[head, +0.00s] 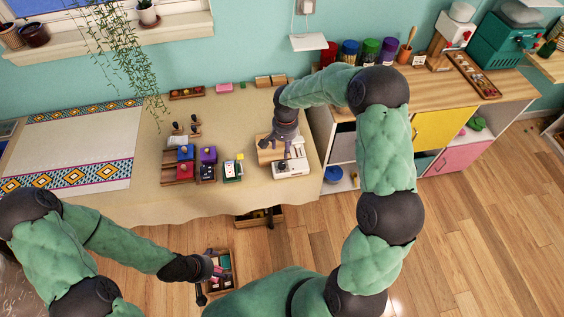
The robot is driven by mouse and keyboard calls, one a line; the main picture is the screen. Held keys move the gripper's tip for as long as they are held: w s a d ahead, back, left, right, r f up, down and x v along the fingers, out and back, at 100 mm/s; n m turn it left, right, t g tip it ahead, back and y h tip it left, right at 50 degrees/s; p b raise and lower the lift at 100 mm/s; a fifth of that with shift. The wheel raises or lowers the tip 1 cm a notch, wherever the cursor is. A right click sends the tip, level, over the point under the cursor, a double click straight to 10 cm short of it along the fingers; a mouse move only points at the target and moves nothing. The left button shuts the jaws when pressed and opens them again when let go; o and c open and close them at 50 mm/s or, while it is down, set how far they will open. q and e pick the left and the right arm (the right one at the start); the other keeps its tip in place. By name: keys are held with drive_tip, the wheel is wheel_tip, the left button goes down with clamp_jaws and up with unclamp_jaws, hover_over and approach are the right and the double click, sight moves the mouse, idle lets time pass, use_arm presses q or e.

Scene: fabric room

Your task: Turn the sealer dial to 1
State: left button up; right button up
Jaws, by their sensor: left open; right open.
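The sealer (294,167), a small white device, stands at the right end of the cloth-covered table. A small dark spot shows on its front, but I cannot make out the dial's marks or setting. My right gripper (276,147) is open and points down over the sealer's left side, hiding part of it. I cannot tell whether it touches the sealer. My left gripper (209,281) is open and away from the sealer, low in front of the table, close to a tray of small items.
Red, blue, purple and white blocks or pads (207,155) stand left of the sealer. A patterned runner (75,150) covers the table's left part. The tray (234,268) lies below the table edge. A wooden cabinet (425,95) with jars stands to the right.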

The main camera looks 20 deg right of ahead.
sight(282, 164)
wheel_tip(282, 164, down, 11)
drive_tip(key=shift+w+a+r+b, duration=0.15)
drive_tip(key=shift+r+b, duration=0.05)
drive_tip(key=shift+b, duration=0.85)
clamp_jaws()
